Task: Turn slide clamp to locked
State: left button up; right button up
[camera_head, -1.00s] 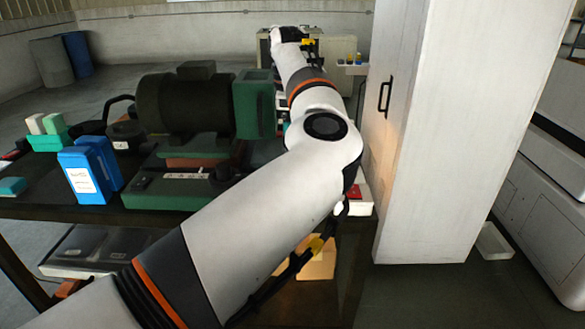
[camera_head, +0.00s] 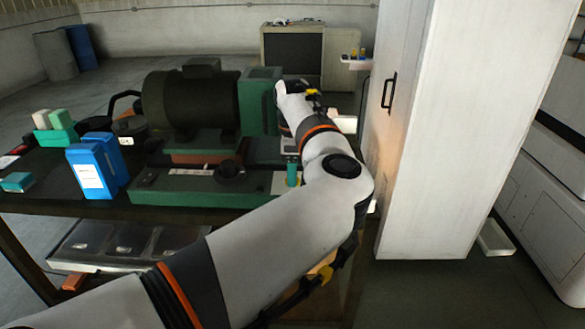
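A green machine base (camera_head: 165,190) stands on the dark bench. It carries a dark round knob (camera_head: 230,172) beside a white marked plate (camera_head: 190,172). The knob may be the slide clamp, but I cannot read its setting. My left arm crosses from the lower left. Its hand, the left gripper (camera_head: 290,118), is beside the right end of the machine, right of and farther back than the knob. Its fingers are mostly hidden, so I cannot see whether they hold anything. My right gripper is not in view.
A dark motor (camera_head: 190,105) and a green block (camera_head: 258,98) stand on the machine. Blue boxes (camera_head: 92,172) and a teal holder (camera_head: 55,132) are at left. A teal upright piece (camera_head: 292,172) is near my forearm. A tall white cabinet (camera_head: 440,130) limits room at right.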

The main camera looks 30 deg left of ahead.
pick_arm(q)
jog(key=c, duration=0.8)
jog(key=shift+m, duration=0.3)
jog(key=m+b, duration=0.1)
jog(key=m, duration=0.1)
jog(key=shift+m, duration=0.3)
jog(key=m+b, duration=0.1)
jog(key=m, duration=0.2)
jog(key=shift+m+b, duration=0.35)
jog(key=shift+m, duration=0.05)
jog(key=m+b, duration=0.1)
jog(key=m, duration=0.3)
jog(key=shift+r+m+b, duration=0.1)
jog(key=shift+m+b, duration=0.35)
jog(key=shift+m, duration=1.35)
